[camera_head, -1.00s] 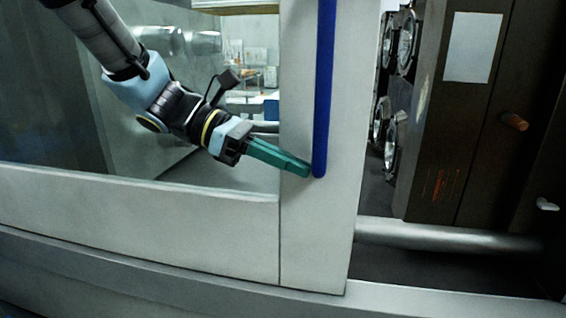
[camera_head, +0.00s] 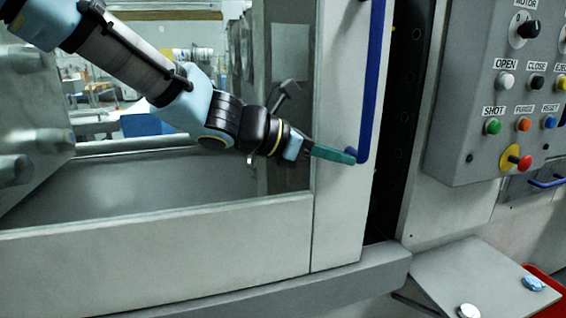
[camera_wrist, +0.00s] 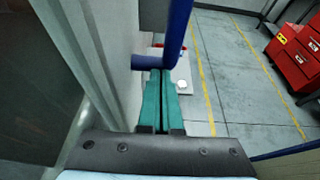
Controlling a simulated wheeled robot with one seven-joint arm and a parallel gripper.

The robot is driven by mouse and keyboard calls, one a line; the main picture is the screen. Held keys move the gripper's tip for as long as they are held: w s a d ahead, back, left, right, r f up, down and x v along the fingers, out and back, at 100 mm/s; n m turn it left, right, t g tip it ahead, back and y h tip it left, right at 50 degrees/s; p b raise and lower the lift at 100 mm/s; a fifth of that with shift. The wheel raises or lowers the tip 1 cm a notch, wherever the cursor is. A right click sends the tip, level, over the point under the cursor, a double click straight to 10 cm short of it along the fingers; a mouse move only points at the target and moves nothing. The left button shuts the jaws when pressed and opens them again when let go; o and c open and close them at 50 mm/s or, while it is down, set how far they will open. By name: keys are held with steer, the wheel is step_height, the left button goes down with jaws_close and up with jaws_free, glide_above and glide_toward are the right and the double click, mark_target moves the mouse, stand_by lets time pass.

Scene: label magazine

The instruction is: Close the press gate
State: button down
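The press gate (camera_head: 270,240) is a light grey sliding door with a large window. A long blue bar handle (camera_head: 374,80) runs down near its right edge. A narrow dark gap (camera_head: 400,130) shows between the gate's right edge and the grey machine frame. My gripper (camera_head: 350,156) has green fingers, held together, with tips at the left side of the handle's lower end. In the wrist view the fingers (camera_wrist: 160,100) lie side by side, tips at the handle's lower bracket (camera_wrist: 148,62). The handle is not between them. Exact contact is hard to tell.
A control panel (camera_head: 500,100) with labelled buttons and a red emergency stop (camera_head: 524,162) is right of the gap. A sloped grey shelf (camera_head: 480,280) sits below it. The wrist view shows open floor with yellow lines and a red cabinet (camera_wrist: 295,55).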

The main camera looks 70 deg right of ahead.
steer(key=s+d+p, duration=0.3)
steer(key=s+d, duration=0.6)
steer(key=s, duration=0.3)
steer(key=shift+s+p, duration=0.25)
steer(key=shift+p, duration=0.15)
steer(key=shift+s+r, duration=0.1)
steer(key=shift+r, duration=0.05)
